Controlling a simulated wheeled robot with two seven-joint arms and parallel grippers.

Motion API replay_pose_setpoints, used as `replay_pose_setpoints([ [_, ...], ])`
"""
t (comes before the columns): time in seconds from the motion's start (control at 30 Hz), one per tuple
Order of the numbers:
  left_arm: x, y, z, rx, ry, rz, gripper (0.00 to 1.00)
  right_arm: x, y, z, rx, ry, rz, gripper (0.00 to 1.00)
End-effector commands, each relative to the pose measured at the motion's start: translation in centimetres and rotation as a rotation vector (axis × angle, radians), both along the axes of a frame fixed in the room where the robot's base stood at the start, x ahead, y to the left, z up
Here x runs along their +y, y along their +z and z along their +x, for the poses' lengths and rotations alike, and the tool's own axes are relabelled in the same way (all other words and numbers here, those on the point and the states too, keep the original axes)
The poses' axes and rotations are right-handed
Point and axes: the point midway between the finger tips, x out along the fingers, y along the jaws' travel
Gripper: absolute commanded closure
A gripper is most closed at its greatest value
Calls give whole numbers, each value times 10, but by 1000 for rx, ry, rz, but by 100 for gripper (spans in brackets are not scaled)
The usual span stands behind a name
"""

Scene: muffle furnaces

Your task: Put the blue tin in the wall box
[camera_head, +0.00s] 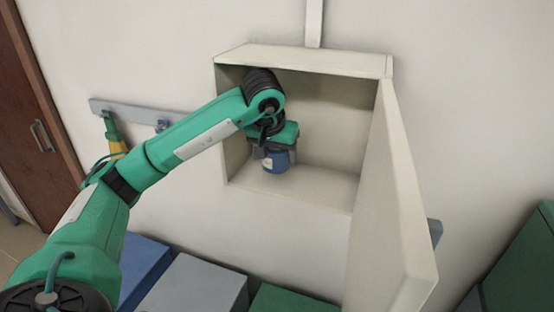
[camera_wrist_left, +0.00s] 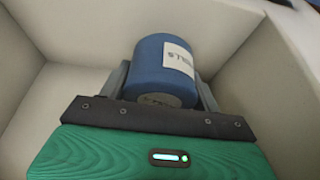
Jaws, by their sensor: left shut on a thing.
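The wall box (camera_head: 318,190) is cream, mounted on the wall, with its door (camera_head: 390,210) swung open to the right. My left gripper (camera_head: 274,155) reaches inside the box and is shut on the blue tin (camera_head: 272,163). The tin is near the box's left wall, close above or touching its floor; I cannot tell which. In the left wrist view the blue tin (camera_wrist_left: 165,68) has a white label with dark letters and sits between the two fingers (camera_wrist_left: 162,90). My right gripper is in neither view.
A grey rail (camera_head: 140,112) on the wall to the left carries a green and yellow tool (camera_head: 114,140). Blue, grey and green blocks (camera_head: 195,288) stand below the box. The right part of the box's interior is empty.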

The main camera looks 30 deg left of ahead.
Motion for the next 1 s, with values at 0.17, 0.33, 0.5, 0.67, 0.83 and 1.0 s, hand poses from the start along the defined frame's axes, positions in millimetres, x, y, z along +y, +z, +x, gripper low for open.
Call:
replay_pose_setpoints([
  [0.17, 0, -12, 0, 4, -1, 0, 61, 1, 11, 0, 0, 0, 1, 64],
  [0.33, 0, -28, 0, 3, 0, -1, 61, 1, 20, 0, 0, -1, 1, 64],
  [0.5, 0, -35, 0, 1, 0, -1, 61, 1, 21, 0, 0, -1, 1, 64],
  [0.67, 0, -35, 0, 0, 0, -1, 61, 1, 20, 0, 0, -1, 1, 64],
  [0.83, 0, -39, 0, 0, 0, -1, 61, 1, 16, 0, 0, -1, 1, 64],
  [1.0, 0, -38, 0, 1, 0, -1, 14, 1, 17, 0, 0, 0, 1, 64],
])
